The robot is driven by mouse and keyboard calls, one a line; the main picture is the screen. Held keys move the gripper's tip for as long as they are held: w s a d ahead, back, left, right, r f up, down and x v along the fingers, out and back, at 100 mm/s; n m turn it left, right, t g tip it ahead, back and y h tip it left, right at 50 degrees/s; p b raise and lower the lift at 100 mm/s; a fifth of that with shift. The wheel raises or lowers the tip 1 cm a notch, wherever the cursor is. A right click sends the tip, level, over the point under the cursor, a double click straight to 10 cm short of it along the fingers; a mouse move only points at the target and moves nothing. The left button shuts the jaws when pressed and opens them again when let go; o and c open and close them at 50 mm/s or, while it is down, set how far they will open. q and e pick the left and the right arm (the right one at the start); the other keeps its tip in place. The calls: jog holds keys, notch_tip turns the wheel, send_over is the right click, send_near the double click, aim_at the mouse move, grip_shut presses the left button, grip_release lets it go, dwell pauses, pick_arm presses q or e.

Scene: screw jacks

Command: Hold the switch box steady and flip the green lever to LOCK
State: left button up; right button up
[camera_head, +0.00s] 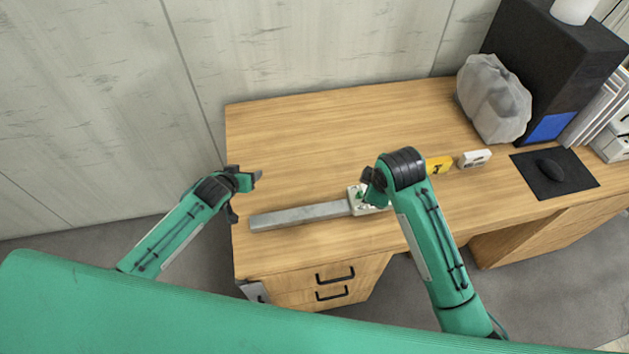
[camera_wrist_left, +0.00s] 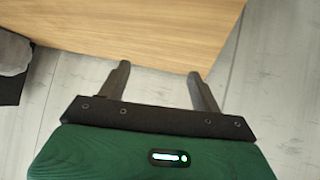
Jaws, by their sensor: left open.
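The pale switch box (camera_head: 355,207) lies on the desk, partly hidden by my right arm. A long grey bar (camera_head: 300,215) extends from its left side. A small green part, apparently the lever (camera_head: 359,194), shows on top; its setting is too small to read. My right gripper (camera_head: 369,186) is at the box, mostly covered by its own wrist; I cannot tell whether it touches the box or lever. My left gripper (camera_head: 248,195) is open and empty at the desk's left edge, left of the bar. Its two fingers also show apart in the left wrist view (camera_wrist_left: 158,72).
The wooden desk (camera_head: 300,135) is clear behind the bar. A yellow object (camera_head: 438,165) and a white object (camera_head: 474,158) lie right of my right wrist. Farther right are a grey bag (camera_head: 493,98), a black cabinet (camera_head: 550,60) and a mouse (camera_head: 551,168) on a black mat (camera_head: 583,182).

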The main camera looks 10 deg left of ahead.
pick_arm(q)
jog(key=w+d+r+m+g+h, duration=0.1)
jog(key=d+r+h, duration=0.1)
jog(key=d+r, duration=0.45)
jog(key=w+d+r+m+h, duration=0.15)
jog(key=d+r, duration=0.25)
jog(key=d, duration=0.6)
jog(key=w+d+r+m+g+h, duration=0.1)
jog(key=d+r+m+h, duration=0.15)
jog(key=d+r, duration=0.4)
jog(key=m+g+y, duration=0.7)
jog(key=m+g, duration=0.1)
jog(key=m, duration=0.2)
send_over(318, 210)
notch_tip(318, 210, down, 10)
notch_tip(318, 210, down, 13)
jog(key=shift+w+d+f, duration=0.1)
jog(key=shift+f, duration=0.05)
